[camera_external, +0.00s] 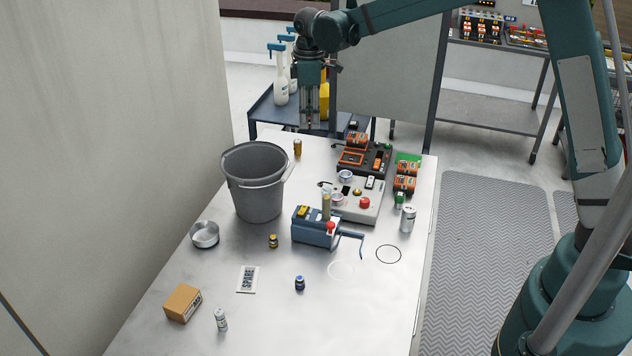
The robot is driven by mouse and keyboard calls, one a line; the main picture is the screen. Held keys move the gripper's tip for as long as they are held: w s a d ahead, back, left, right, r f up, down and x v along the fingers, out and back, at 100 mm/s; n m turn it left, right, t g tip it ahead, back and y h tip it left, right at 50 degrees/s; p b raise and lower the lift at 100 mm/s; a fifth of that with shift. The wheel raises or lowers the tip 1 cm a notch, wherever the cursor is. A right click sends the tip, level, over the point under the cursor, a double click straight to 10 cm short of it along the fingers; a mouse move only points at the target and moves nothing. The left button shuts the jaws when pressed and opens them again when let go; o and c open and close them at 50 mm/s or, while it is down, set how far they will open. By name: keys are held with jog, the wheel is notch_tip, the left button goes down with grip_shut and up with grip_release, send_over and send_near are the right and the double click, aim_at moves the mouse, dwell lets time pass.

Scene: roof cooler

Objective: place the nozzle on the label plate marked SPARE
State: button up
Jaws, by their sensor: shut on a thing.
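My gripper (310,122) hangs fingers down at the far end of the metal table, above and a little right of a small amber cylinder (297,148). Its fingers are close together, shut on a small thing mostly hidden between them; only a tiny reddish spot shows. I cannot make out whether this is the nozzle. A flat white plate with dark markings (247,279) lies on the left front of the table, well away from my gripper. Its markings are too small to read, so I cannot tell if it says SPARE.
A grey bucket (255,190) stands at the left. A blue device (314,228) with a bent handle and a grey control box (354,205) occupy the middle. A cardboard box (182,303), metal dish (204,234) and small bottles surround the plate. The front right is clear.

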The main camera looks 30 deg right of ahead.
jog(key=s+a, duration=0.6)
jog(key=a, duration=0.3)
jog(key=s+a, duration=0.6)
jog(key=a, duration=0.4)
jog(key=m, duration=0.1)
send_over(248, 278)
notch_tip(248, 278, down, 11)
jog(key=shift+f, duration=0.1)
jog(key=shift+f, duration=3.1)
jog(key=shift+f, duration=1.9)
jog(key=shift+f, duration=0.2)
